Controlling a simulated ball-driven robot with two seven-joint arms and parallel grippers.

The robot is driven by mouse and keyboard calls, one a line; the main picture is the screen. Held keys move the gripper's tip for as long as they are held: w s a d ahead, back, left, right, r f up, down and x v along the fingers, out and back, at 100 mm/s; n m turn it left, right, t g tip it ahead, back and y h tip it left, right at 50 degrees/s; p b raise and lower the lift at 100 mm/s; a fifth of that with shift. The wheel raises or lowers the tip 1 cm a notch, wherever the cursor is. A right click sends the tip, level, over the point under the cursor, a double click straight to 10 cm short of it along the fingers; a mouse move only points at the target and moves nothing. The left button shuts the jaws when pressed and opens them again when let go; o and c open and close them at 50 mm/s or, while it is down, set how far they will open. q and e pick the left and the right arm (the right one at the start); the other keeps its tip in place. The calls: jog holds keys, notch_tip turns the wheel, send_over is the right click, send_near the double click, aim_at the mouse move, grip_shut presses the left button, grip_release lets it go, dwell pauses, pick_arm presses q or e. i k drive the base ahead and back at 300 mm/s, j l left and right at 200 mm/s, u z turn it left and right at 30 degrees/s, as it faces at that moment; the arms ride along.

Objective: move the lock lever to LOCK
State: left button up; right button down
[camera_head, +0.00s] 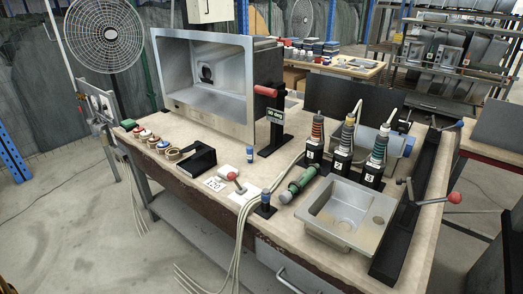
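No LOCK label can be read, so I cannot tell for certain which part is the lock lever. At the right, a lever with a red ball knob (454,197) sticks out to the right from a long black rail (402,228). A red cylindrical handle (266,91) is at the side of the large steel sink (205,85), above a black stand with a small "deg" sign (275,116). Neither of my grippers shows.
A small steel sink (345,214) lies near the front right of the workbench. Three numbered black holders with corded tools (343,145) stand behind it. A green cylindrical tool (298,184), tape rolls (165,146) and a black box (198,159) are nearby. Cables hang over the front edge.

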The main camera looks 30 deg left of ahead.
aim_at(231, 175)
jog(key=u, duration=1.15)
